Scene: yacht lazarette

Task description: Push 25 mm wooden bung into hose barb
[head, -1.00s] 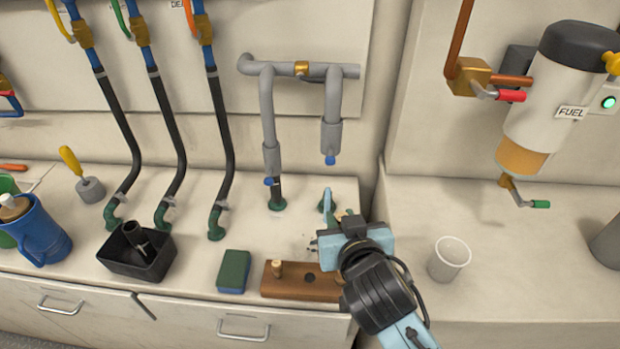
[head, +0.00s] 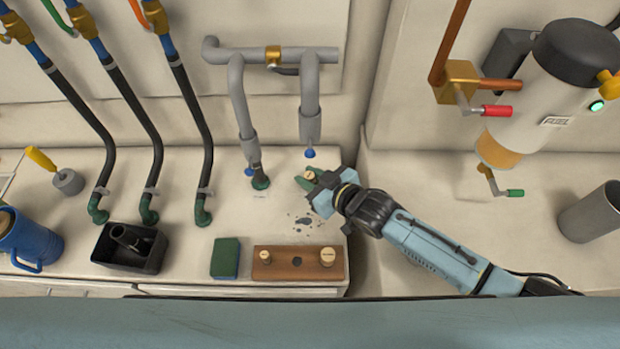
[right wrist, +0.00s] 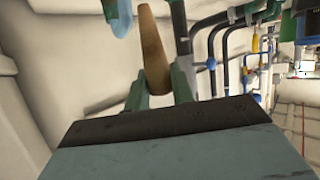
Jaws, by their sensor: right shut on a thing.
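My right gripper (head: 312,180) is at the back right of the counter, beside the grey pipework. Its green fingers are shut on a tapered wooden bung (head: 309,174). In the right wrist view the bung (right wrist: 152,50) stands out beyond the fingertips (right wrist: 159,92). A light blue and green piece (right wrist: 122,18) shows near its far end; I cannot tell if this is the hose barb or if they touch. In the head view the gripper covers the spot where a green fitting stood, so the barb is hidden there. My left gripper is not in view.
A wooden bung board (head: 280,275) at the front holds a small and a large bung, with an empty middle hole. A green sponge (head: 226,258) and black tray (head: 108,257) lie to its left. Dark wet spots (head: 303,221) mark the counter. Grey pipes (head: 310,95) hang close behind my gripper.

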